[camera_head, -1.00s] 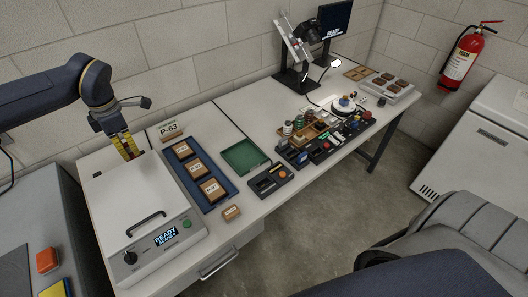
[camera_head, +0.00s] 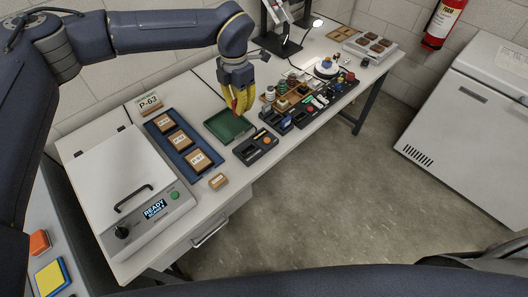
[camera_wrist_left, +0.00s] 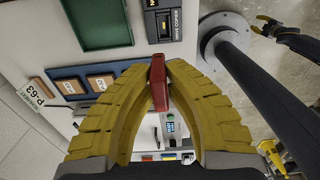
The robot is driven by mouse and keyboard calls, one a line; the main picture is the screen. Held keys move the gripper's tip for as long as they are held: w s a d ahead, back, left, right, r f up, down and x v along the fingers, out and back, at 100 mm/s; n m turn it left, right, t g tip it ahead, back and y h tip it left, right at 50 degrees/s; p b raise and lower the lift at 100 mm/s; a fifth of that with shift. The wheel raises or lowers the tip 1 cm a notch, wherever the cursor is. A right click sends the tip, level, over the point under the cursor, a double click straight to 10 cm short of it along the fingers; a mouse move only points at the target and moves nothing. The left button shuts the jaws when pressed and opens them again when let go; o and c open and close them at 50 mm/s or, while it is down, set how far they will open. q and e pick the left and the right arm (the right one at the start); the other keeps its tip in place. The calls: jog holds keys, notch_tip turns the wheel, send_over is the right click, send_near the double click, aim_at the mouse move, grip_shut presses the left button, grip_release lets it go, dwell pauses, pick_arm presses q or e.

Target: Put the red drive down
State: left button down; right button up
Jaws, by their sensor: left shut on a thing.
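My left gripper (camera_head: 240,108) has its yellow fingers pointing down above the green tray (camera_head: 213,123) in the head view. In the left wrist view, it (camera_wrist_left: 158,62) is shut on the red drive (camera_wrist_left: 158,86), a slim red piece upright between the fingertips. The fingers largely hide the drive in the head view. The green tray (camera_wrist_left: 100,42) looks empty in the wrist view, and the drive appears apart from it. Yellow-and-dark gripper parts (camera_wrist_left: 265,20) at the right of the wrist view seem to be my right gripper; its opening is unclear.
A black copier unit (camera_head: 243,155) stands in front of the tray. A blue tray (camera_head: 165,138) with labelled brown boxes is to the left, beside the white READY machine (camera_head: 110,175). Small items crowd the bench to the right. A small brown box (camera_head: 218,181) lies near the front edge.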

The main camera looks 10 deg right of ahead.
pick_arm(q)
jog(key=shift+s+d+f, duration=0.1)
jog(key=shift+d+f, duration=0.25)
jog(key=shift+f, duration=0.25)
jog(key=shift+s+d+f, duration=0.1)
jog(key=shift+d+f, duration=0.25)
jog(key=shift+f, duration=0.25)
send_over(248, 147)
jog(key=s, duration=0.1)
jog(key=f, duration=1.2)
jog(key=shift+s+f, duration=0.2)
jog(key=shift+f, duration=2.6)
jog(key=shift+f, duration=0.2)
jog(key=c, duration=1.5)
grip_release()
notch_tip(248, 147, up, 12)
jog(key=shift+r, duration=0.2)
